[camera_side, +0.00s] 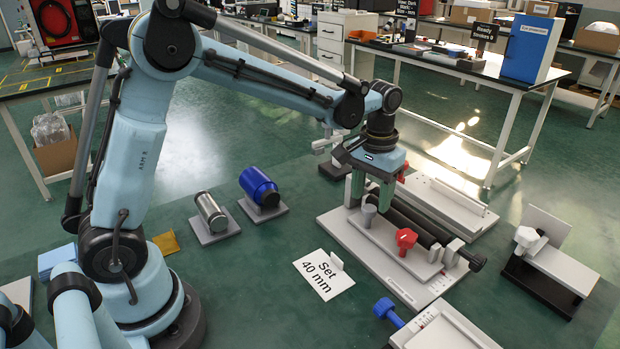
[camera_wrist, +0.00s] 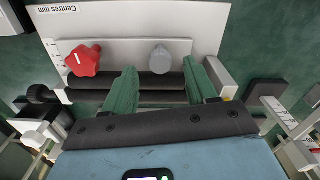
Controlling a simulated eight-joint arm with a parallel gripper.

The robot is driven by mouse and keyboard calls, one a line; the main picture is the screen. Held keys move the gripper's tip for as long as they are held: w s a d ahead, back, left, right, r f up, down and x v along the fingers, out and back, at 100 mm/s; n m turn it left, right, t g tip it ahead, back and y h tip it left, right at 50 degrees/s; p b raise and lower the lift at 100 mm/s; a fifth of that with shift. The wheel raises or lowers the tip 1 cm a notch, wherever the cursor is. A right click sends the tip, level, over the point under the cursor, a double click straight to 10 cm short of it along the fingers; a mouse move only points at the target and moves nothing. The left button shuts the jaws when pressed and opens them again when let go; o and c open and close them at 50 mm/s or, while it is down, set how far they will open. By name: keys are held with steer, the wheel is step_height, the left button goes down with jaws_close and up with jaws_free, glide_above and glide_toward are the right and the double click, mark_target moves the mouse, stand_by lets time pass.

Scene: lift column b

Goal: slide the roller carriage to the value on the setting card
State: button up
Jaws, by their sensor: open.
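The setting card (camera_side: 323,275) lies on the green floor mat and reads "Set 40 mm". The roller fixture has a pale base plate (camera_side: 345,232), labelled "Centres mm" in the wrist view (camera_wrist: 110,20), with dark rollers (camera_side: 425,225). It carries a red knob (camera_side: 405,240) and a grey knob (camera_side: 369,214). Which part is the sliding carriage is not clear. My gripper (camera_side: 371,203) is open above the end of the fixture by the grey knob. In the wrist view its green fingers (camera_wrist: 160,72) stand apart, with the grey knob (camera_wrist: 160,58) showing between them; contact cannot be told.
A blue cylinder (camera_side: 259,186) and a metal cylinder (camera_side: 210,212) rest on stands to the left. A pale plate with a blue knob (camera_side: 386,309) is in front. A black-and-white fixture (camera_side: 550,262) stands right. Open surface surrounds the card.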

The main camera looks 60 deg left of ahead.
steer(key=shift+f, duration=1.2)
steer(key=shift+c, duration=0.3)
jaws_close()
